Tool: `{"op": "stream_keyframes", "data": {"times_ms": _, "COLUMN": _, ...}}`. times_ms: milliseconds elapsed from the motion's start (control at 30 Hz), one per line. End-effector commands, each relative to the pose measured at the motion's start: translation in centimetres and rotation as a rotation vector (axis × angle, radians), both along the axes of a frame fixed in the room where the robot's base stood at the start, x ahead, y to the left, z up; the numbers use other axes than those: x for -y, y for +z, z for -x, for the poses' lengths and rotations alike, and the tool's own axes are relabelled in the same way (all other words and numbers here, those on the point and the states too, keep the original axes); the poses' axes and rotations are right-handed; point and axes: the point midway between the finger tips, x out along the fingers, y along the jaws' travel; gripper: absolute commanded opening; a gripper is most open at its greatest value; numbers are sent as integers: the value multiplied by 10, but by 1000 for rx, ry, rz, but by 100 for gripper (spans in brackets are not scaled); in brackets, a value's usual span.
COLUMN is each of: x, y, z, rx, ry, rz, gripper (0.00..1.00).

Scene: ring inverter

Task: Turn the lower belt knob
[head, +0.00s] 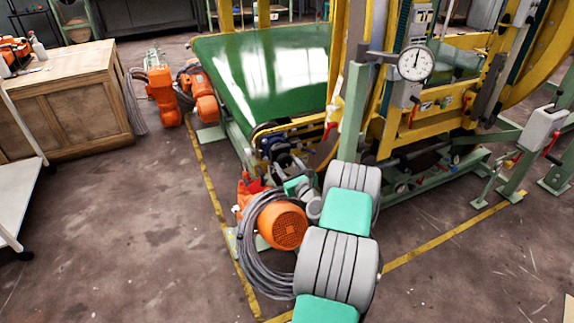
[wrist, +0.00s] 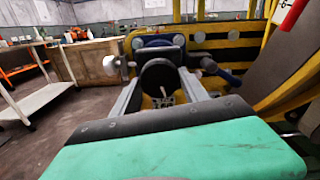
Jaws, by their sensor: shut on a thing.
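My gripper (wrist: 160,88) is at the end of the machine's belt section, with its two grey fingers on either side of a dark round knob (wrist: 159,74) in the wrist view. The fingers are closed on this knob, which I take to be the lower belt knob; no label is readable. A dark bracket stands around and behind it. In the head view my gripper (head: 286,158) reaches the dark fittings below the near end of the green belt (head: 255,75). The knob cannot be made out there. The knob's turn angle is not clear.
An orange motor (head: 283,226) with coiled grey cable (head: 258,262) lies close beside my arm. A yellow-framed machine with a dial gauge (head: 415,63) stands to the right. A wooden cabinet (head: 75,95) stands left.

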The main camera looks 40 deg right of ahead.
Motion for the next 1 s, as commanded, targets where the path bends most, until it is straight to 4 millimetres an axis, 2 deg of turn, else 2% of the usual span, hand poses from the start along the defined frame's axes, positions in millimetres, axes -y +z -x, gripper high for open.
{"op": "stream_keyframes", "data": {"times_ms": 67, "x": 1, "y": -1, "z": 1, "rx": -2, "ry": -2, "rz": 0, "gripper": 12}}
{"op": "stream_keyframes", "data": {"times_ms": 100, "x": 1, "y": -1, "z": 1, "rx": -2, "ry": -2, "rz": 0, "gripper": 54}}
{"op": "stream_keyframes", "data": {"times_ms": 333, "x": 0, "y": 0, "z": 0, "rx": -1, "ry": -1, "rz": 1, "gripper": 73}}
{"op": "stream_keyframes", "data": {"times_ms": 667, "x": -1, "y": -1, "z": 5, "rx": -2, "ry": -1, "rz": -1, "gripper": 74}}
{"op": "stream_keyframes", "data": {"times_ms": 1000, "x": -18, "y": -1, "z": 66, "rx": -2, "ry": -3, "rz": -2, "gripper": 74}}
